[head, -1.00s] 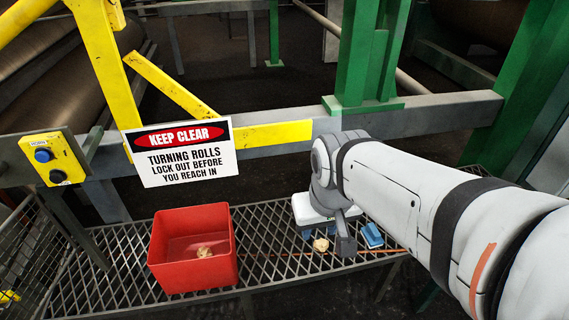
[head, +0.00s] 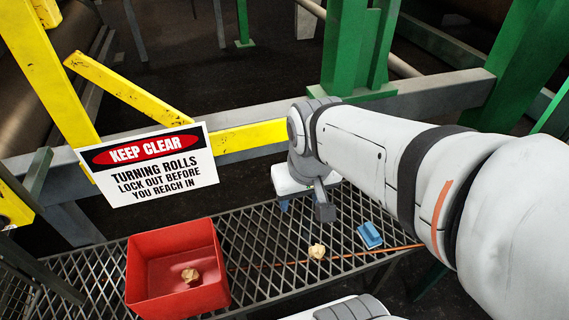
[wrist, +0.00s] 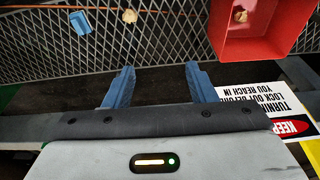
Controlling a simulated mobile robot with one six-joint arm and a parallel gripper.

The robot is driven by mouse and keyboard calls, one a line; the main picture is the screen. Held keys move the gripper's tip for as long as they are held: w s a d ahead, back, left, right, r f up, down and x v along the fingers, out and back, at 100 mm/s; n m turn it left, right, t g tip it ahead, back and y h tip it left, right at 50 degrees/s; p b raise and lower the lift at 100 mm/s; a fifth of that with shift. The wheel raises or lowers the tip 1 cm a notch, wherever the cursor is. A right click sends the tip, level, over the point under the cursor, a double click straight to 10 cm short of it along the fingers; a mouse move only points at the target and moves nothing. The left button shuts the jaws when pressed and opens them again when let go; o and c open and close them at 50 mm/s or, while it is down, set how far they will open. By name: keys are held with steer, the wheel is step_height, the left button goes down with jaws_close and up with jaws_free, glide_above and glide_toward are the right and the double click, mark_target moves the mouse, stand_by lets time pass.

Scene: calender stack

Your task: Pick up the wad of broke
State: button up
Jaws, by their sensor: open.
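A small tan crumpled wad (head: 317,251) lies on the mesh walkway. It also shows at the top of the wrist view (wrist: 129,16). A second similar wad (head: 190,276) lies inside the red bin (head: 141,297); it shows in the wrist view too (wrist: 240,15). My gripper (wrist: 160,68) is open, with its two blue fingers apart and nothing between them. In the head view it is behind the loose wad and a little to its left, apart from it. Its fingers are mostly hidden there.
A blue block-like object (head: 369,235) lies right of the loose wad. A thin orange-brown rod or cord (head: 276,265) runs along the mesh (head: 262,225). A KEEP CLEAR sign (head: 148,164) hangs on the rail behind the bin. Yellow and green posts stand behind.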

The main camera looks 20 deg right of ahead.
steer(key=o, duration=0.6)
steer(key=w+d+f+m+b, duration=0.1)
steer(key=w+d+f+b, duration=0.1)
steer(key=f+b, duration=0.4)
steer(key=w+d+f+g+b, duration=0.1)
steer(key=w+d+f+b, duration=0.2)
steer(key=f+b, duration=0.4)
step_height(320, 180, down, 5)
steer(key=shift+w+f+m, duration=0.2)
steer(key=shift+w+m, duration=0.2)
steer(key=shift+w, duration=0.1)
steer(key=m+g+b, duration=0.1)
steer(key=m+b, duration=0.1)
steer(key=b, duration=1.3)
glide_above(318, 248)
steer(key=f, duration=2.2)
steer(key=shift+s+d, duration=0.1)
steer(key=shift+s, duration=0.1)
steer(key=shift+w+f+b, duration=0.15)
steer(key=shift+f+b, duration=0.7)
steer(key=shift+f, duration=1)
steer(key=shift+w+f+b, duration=0.1)
steer(key=shift+f+b, duration=0.75)
steer(key=shift+f, duration=1)
